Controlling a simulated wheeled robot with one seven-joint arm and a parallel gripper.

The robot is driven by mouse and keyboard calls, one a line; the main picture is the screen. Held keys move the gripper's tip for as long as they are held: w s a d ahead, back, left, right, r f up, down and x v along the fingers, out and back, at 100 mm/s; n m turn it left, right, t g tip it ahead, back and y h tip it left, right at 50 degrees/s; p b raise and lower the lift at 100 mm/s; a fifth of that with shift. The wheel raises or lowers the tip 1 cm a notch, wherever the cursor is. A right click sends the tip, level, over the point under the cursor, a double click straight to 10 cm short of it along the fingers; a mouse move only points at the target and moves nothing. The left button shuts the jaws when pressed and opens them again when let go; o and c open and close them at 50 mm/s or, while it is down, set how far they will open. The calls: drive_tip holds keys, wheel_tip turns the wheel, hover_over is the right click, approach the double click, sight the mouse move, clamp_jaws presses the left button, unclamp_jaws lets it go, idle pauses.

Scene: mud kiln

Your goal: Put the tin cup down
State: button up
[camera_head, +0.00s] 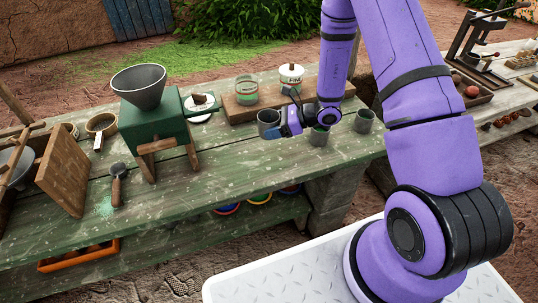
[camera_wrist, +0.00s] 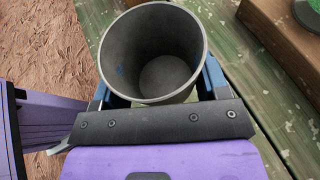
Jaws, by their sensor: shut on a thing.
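My gripper (camera_head: 281,123) is shut on a grey tin cup (camera_head: 268,121) over the green worktable, by the left end of my arm. In the wrist view the tin cup (camera_wrist: 152,55) stands between the two blue fingers (camera_wrist: 160,90), open end toward the camera, and looks empty. It appears roughly upright. I cannot tell whether its base touches the table. Two more grey cups stand on the table: one (camera_head: 319,138) below my wrist and one (camera_head: 364,121) to its right.
The worn green table (camera_head: 235,165) has free room in front of the cup. Behind it is a wooden board (camera_head: 232,111) with a green-banded jar (camera_head: 247,92) and a white-lidded tin (camera_head: 291,74). A green grinder (camera_head: 152,127) stands left, with a scoop (camera_head: 117,184) near it.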

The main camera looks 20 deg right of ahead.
sight(273, 155)
drive_tip(key=shift+s+d+f, duration=0.1)
drive_tip(key=shift+f, duration=4.9)
drive_tip(key=shift+f, duration=0.1)
drive_tip(key=o, duration=1)
drive_tip(key=shift+o, duration=0.2)
